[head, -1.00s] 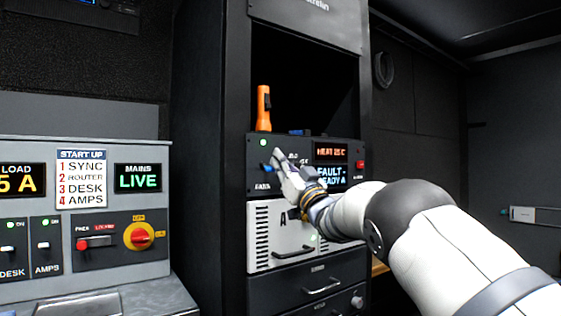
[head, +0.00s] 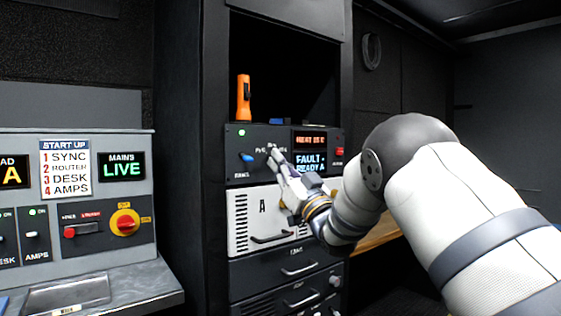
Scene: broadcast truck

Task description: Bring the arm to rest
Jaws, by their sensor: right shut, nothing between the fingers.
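My right arm comes in from the right in the head view. Its gripper (head: 272,153) is shut and empty, with the fingers pointing up and left in front of the rack panel (head: 262,170). I cannot tell if the fingertips touch the panel. A blue switch (head: 246,158) shows left of the fingers. The panel's display (head: 310,162) reads "FAULT - READY A" beside the gripper. My left gripper is not in view.
An orange flashlight (head: 243,98) stands in the open rack bay above the panel. A white unit marked A (head: 262,218) and drawers (head: 297,268) are below.

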